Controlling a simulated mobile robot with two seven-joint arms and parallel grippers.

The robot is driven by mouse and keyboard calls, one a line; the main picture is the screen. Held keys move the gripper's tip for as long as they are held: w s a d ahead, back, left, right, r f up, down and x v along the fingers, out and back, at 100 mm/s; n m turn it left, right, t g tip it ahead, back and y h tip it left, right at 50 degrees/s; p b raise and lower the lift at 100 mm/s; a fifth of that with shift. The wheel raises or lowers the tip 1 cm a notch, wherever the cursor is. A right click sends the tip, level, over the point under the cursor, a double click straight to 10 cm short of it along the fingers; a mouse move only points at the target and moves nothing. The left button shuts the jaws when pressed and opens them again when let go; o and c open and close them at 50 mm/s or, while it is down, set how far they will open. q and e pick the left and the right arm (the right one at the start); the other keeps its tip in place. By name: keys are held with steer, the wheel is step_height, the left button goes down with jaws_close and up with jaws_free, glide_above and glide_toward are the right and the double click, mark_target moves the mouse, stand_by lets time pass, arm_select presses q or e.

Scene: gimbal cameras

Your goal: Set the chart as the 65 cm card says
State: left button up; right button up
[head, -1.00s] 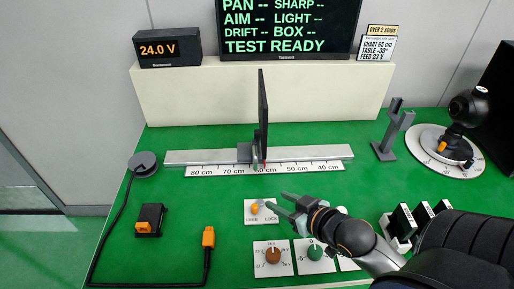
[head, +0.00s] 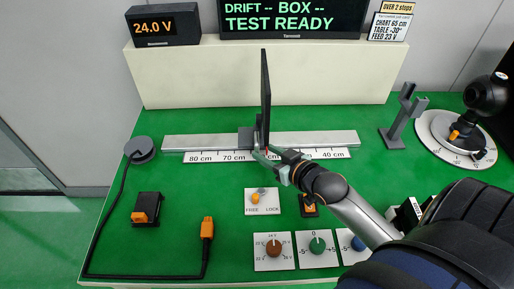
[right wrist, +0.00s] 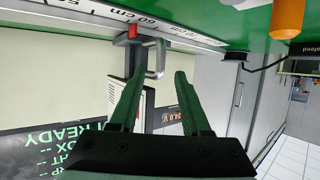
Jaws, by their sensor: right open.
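The chart (head: 265,85) is a thin dark panel, seen nearly edge-on, standing upright on a carriage on the pale rail (head: 320,138). Its red pointer (right wrist: 132,32) is near the 60 cm mark of the scale (head: 200,157) in the right wrist view. My right gripper (head: 262,155) is open at the foot of the chart; it also shows in the right wrist view (right wrist: 158,76). A grey hooked handle (right wrist: 157,62) lies just beyond and between its fingertips. The card (head: 390,25) reads chart 65 cm, table -30°, feed 23 V. My left gripper is out of view.
The FREE/LOCK plate (head: 262,208) has its orange knob on the FREE side. Brown (head: 273,248), green (head: 317,245) and blue (head: 357,243) knobs sit in front. A round table (head: 432,135) with a dark camera stands right. A grey stand (head: 397,130) is behind my arm.

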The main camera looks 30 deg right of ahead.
mark_target(258, 149)
steer(key=shift+x, duration=2.55)
jaws_close()
